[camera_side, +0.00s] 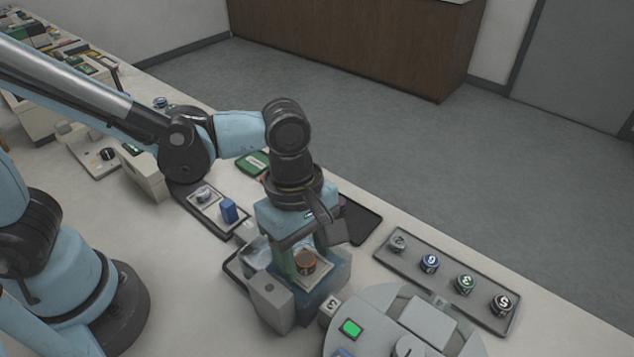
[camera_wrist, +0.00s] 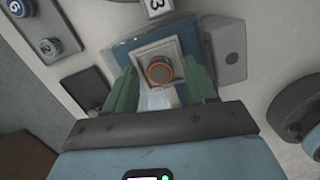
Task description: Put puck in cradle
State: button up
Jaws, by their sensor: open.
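A brown, copper-rimmed round puck (camera_side: 305,262) sits upright on a pale square seat (camera_side: 318,280) on top of a blue block. The puck also shows in the wrist view (camera_wrist: 160,70), near the middle of its square seat (camera_wrist: 143,55). My gripper (camera_wrist: 160,66) is open, its green fingers either side of the puck, with gaps visible in the wrist view. In the side view, my gripper (camera_side: 303,250) is low over the block and partly hides it. Which part is the cradle is not clear; a grey tray (camera_side: 412,276) at right holds several numbered pucks.
A grey machine (camera_side: 375,305) with a green button stands close to the block at front right. A small tag marked 3 (camera_wrist: 158,6) is beside the block. A tray with a blue piece (camera_side: 229,211) lies behind left. A dark flat tray (camera_side: 362,222) lies behind the gripper.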

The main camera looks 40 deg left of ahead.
notch_tip(320, 180, up, 12)
jog(key=a, duration=0.2)
jog(key=w+a+f+m+t, duration=0.1)
jog(key=a+f+m+t, duration=0.1)
jog(key=a+m, duration=0.6)
jog(key=w+a+f+m+t+y, duration=0.1)
jog(key=w+a+f+m+t, duration=0.1)
jog(key=a+m+t, duration=0.3)
jog(key=a+m, duration=0.3)
jog(key=a, duration=0.2)
jog(key=shift+w+a+f, duration=0.15)
jog(key=shift+w+f, duration=0.05)
jog(key=shift+w, duration=0.05)
